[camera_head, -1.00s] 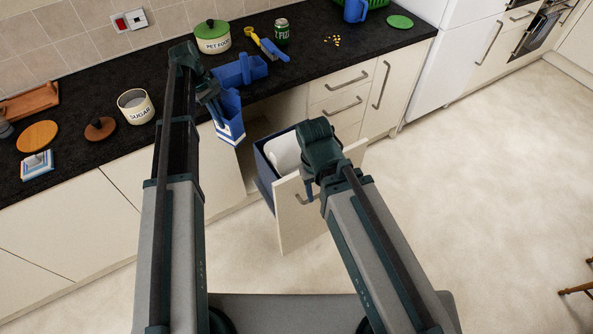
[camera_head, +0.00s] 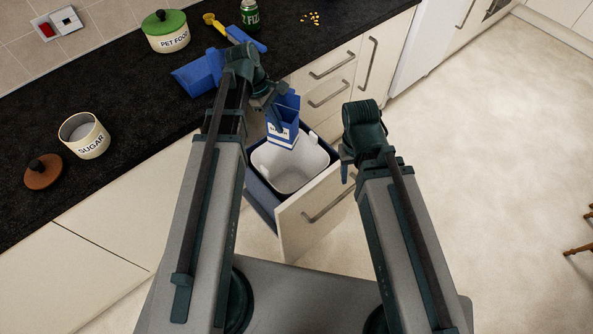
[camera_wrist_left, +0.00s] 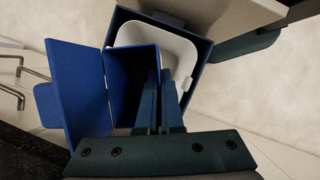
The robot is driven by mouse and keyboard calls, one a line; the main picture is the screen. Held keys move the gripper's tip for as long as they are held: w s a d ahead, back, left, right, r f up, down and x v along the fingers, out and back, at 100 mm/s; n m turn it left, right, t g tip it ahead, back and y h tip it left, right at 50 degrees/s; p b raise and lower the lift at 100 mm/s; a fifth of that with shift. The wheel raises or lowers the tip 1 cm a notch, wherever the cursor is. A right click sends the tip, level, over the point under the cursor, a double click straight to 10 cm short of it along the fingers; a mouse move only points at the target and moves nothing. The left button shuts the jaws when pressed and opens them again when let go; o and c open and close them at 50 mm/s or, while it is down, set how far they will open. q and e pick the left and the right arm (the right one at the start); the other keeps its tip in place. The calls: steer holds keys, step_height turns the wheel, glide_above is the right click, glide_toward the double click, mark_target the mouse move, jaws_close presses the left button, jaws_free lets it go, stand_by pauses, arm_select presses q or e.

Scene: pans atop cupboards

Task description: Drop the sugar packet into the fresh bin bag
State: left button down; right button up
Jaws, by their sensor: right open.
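The blue and white sugar packet (camera_head: 284,132) is upright above the pulled-out bin, overlapping the far part of its mouth in the head view. In the left wrist view the packet (camera_wrist_left: 80,95) is open-topped and dark inside, with the bin beyond it. My left gripper (camera_head: 272,100) is shut on the packet; its fingers (camera_wrist_left: 158,105) are close together at the packet's near side. My right gripper (camera_head: 345,165) is open and empty, right of the bin.
The cream bin drawer front (camera_head: 318,210) stands out from the cupboards.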

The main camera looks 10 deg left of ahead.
arm_select(q)
steer(key=shift+d, duration=0.1)
steer(key=shift+f, duration=0.15)
step_height(320, 180, down, 6)
steer(key=b, duration=0.6)
steer(key=c, duration=1)
jaws_free()
steer(key=shift+r, duration=0.2)
steer(key=p+v, duration=1.2)
steer(key=v, duration=0.1)
steer(key=shift+a+r+p, duration=0.2)
steer(key=shift+r+p, duration=0.1)
steer(key=shift+p, duration=0.1)
